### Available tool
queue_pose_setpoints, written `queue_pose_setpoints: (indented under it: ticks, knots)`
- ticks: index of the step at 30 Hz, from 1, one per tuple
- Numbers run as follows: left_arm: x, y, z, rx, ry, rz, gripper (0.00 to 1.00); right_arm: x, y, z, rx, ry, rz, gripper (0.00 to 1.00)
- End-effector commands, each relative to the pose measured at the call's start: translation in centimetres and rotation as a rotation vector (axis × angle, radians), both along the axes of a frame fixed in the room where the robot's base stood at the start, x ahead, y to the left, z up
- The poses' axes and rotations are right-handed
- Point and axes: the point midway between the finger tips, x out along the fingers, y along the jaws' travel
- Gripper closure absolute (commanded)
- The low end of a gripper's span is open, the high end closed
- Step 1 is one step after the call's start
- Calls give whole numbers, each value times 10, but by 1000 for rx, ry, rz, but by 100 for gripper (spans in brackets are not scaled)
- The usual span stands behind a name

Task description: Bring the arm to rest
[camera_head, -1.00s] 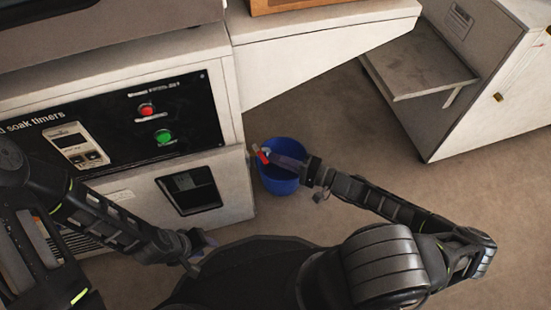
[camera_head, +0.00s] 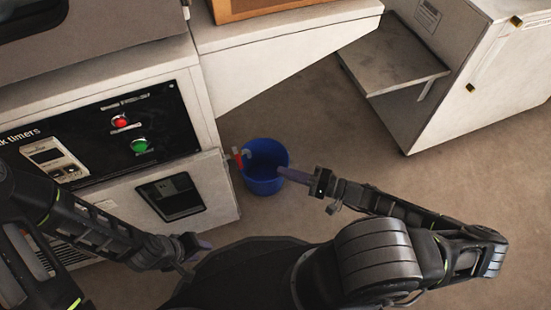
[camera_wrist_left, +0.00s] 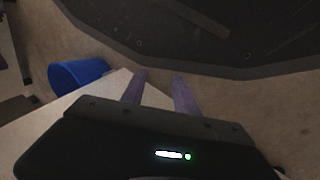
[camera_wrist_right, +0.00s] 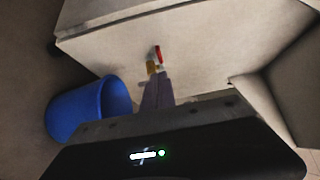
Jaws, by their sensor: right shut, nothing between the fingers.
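My right gripper (camera_head: 284,173) is shut with its purple fingers together and holds nothing. In the head view it is at the right rim of the blue bucket (camera_head: 262,183); I cannot tell its height above the rim. In the right wrist view, its fingers (camera_wrist_right: 157,90) point toward a tap with a red handle (camera_wrist_right: 158,54) and a brass body on the white cabinet. My left gripper (camera_head: 204,245) is low beside my base. In the left wrist view, its two purple fingers (camera_wrist_left: 159,83) are apart with nothing between them.
The white machine with a black control panel (camera_head: 90,140) and red and green buttons stands at the left, close to my left arm. A white cabinet with an open shelf (camera_head: 400,65) is at the back right. Brown floor (camera_head: 330,120) is clear between them.

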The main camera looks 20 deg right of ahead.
Motion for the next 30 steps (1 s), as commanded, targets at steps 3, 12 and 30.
queue_pose_setpoints:
  ticks: [3, 12, 30]
  knots:
    - [-1, 0, 5, 0, 2, -1, 64, -13, -4, 1, -1, 1, -1, 100]
    - [-1, 0, 6, -1, 4, -1, 64, -20, -6, 0, 0, -1, 1, 100]
    - [-2, -1, 32, -2, 6, -3, 64, -19, -6, 26, 0, -1, 1, 100]
